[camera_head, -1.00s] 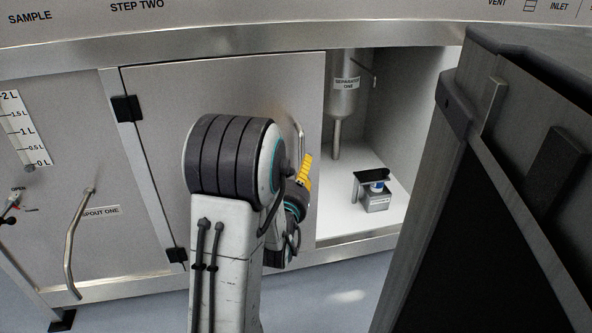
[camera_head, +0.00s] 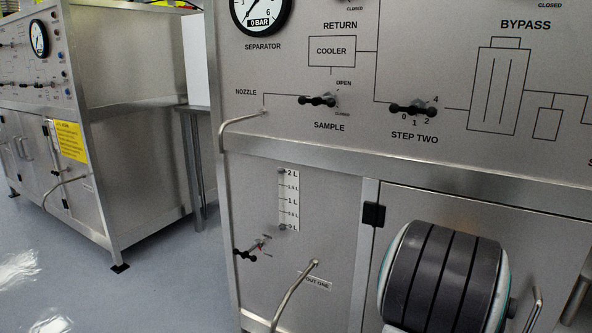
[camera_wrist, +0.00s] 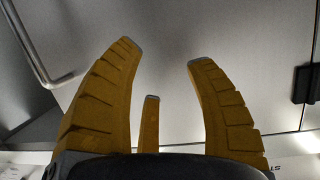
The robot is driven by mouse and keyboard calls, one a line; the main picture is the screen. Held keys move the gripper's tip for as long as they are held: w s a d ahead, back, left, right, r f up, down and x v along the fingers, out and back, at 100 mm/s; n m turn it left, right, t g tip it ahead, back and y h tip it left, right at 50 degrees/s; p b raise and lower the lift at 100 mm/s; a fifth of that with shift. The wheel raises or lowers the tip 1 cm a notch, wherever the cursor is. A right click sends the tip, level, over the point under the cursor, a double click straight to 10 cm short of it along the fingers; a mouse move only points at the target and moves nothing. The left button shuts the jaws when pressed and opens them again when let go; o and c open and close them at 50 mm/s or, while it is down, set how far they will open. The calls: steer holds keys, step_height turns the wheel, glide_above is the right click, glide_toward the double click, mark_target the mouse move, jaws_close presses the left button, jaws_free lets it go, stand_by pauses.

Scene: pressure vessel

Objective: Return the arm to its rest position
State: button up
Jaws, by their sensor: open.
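My gripper (camera_wrist: 162,55) shows in the wrist view with its yellow fingers spread apart and nothing between them. It faces a grey metal cabinet door (camera_wrist: 165,30); I cannot tell how far off the door is. My arm's dark ringed joint (camera_head: 442,278) shows at the lower right of the head view, in front of the cabinet. The rest of my arm and my gripper are out of the head view.
In the wrist view, a bar handle (camera_wrist: 36,55) is at the upper left and a black hinge (camera_wrist: 303,83) at the right. In the head view, a spout pipe (camera_head: 292,295) and sample nozzle (camera_head: 232,125) jut from the panel. Open floor (camera_head: 150,290) lies to the left.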

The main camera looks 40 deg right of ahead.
steer(key=w+a+r+n+t+y+p, duration=0.1)
steer(key=w+a+r+n+y+p, duration=0.15)
steer(key=w+a+r+p, duration=0.4)
steer(key=w+a+r+n+t+y+p, duration=0.1)
steer(key=w+a+r+n+y+p, duration=0.2)
steer(key=a, duration=0.6)
steer(key=w+a+r+n+t+y+p, duration=0.1)
steer(key=w+a+r+n+y+p, duration=0.15)
steer(key=w+a+r+p, duration=0.4)
steer(key=s+a+r+n+g+y+p, duration=0.1)
steer(key=s+a+r+n+y+p, duration=0.1)
steer(key=s+a+r+p, duration=0.2)
steer(key=s+a+r+n+g+y+p, duration=0.1)
steer(key=s+a+r+p, duration=0.3)
steer(key=a, duration=0.7)
steer(key=s+a+r+n+g+y+p, duration=0.2)
steer(key=s+a+r+n+y+p, duration=0.1)
steer(key=a+r+p, duration=0.4)
steer(key=shift+s+a+n, duration=0.3)
steer(key=shift+s, duration=0.1)
steer(key=shift+c, duration=0.4)
